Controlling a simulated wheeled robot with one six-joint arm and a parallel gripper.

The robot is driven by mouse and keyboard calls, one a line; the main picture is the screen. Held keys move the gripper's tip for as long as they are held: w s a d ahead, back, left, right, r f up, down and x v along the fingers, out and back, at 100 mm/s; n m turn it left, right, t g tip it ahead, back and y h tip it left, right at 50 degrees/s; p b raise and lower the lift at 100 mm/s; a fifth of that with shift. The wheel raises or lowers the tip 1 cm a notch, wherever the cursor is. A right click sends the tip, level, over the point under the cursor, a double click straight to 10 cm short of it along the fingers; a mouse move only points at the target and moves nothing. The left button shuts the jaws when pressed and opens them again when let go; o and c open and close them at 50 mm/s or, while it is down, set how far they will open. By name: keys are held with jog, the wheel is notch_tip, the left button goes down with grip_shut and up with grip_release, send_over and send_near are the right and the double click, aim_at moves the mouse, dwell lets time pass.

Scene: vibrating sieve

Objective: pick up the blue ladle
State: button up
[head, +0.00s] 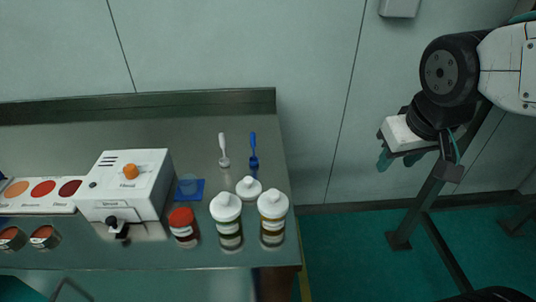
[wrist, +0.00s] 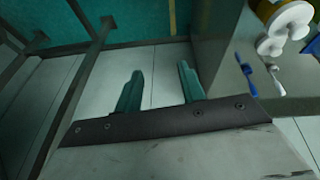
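My gripper (head: 397,160) is well to the right of the bench, in the air over the floor and far from the ladle. In the wrist view its two green fingers (wrist: 160,90) are apart with nothing between them.
A raised edge (head: 180,105) runs along the bench's back. Open floor lies right of the bench.

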jog(key=w+a+f+n+t, duration=0.2)
jog(key=w+a+f+t, duration=0.1)
jog(key=w, duration=0.8)
jog(key=n+t+y, duration=0.3)
jog(key=n+y, duration=0.3)
jog(key=y, duration=0.4)
send_near(254, 141)
jog(key=x, duration=0.5)
jog(key=shift+w+a+f, duration=0.1)
jog(key=shift+w+a, duration=0.05)
jog(key=x, duration=0.7)
jog(key=shift+w, duration=0.2)
grip_shut()
